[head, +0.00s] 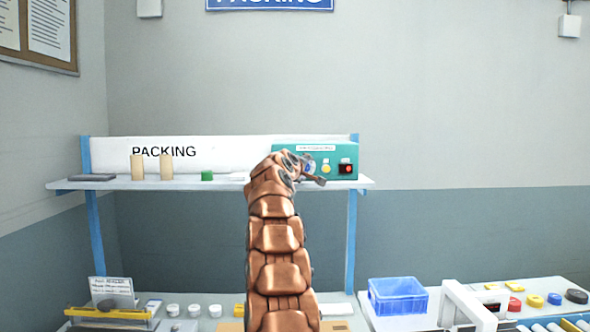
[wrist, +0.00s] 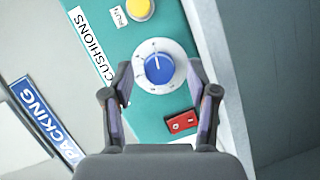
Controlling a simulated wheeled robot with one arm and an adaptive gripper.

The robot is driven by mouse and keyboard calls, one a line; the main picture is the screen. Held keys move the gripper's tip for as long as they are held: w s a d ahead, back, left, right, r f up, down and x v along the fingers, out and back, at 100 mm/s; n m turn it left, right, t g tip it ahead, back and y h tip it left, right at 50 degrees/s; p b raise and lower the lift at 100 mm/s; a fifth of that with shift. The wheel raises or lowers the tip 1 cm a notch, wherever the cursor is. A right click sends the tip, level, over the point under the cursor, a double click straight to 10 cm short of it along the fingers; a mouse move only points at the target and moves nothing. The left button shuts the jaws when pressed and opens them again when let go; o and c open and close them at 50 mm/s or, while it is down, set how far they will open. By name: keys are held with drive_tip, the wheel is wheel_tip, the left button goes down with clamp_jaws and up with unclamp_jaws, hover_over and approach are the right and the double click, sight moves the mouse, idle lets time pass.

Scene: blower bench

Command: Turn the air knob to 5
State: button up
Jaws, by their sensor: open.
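The air knob (wrist: 158,69) is blue with a white pointer line and sits on a round white dial on a green control box (head: 318,149). In the wrist view its pointer line is toward the upper side of the dial; I cannot read the dial's numbers. My gripper (wrist: 165,82) is open, with one finger on each side of the dial's lower part and nothing between them. I cannot tell whether the fingers touch the dial. In the head view my arm covers the left part of the box and most of the knob.
A yellow button (wrist: 140,9) marked RUN and a red rocker switch (wrist: 179,121) flank the dial. A blue bin (head: 398,296) stands on the lower bench.

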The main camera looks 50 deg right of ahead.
drive_tip(key=v, duration=1.1)
idle(0.4)
idle(0.6)
drive_tip(key=s+a+f+g+y, duration=0.1)
drive_tip(key=s+a+f+y, duration=0.3)
drive_tip(key=a+f, duration=0.95)
drive_tip(key=s+a+f+g+y, duration=0.15)
drive_tip(key=a+f+y, duration=0.35)
drive_tip(key=a+f, duration=0.9)
drive_tip(key=s+a+f+g+y, duration=0.2)
drive_tip(key=s+a+f, duration=0.4)
drive_tip(key=s+a, duration=0.6)
drive_tip(key=s+a+f+g+y, duration=0.2)
drive_tip(key=s+a+f+y, duration=0.2)
drive_tip(key=s+a, duration=0.9)
drive_tip(key=a+f, duration=0.2)
drive_tip(key=a, duration=0.1)
drive_tip(key=shift+s+a+y, duration=0.3)
drive_tip(key=shift+s+a, duration=0.05)
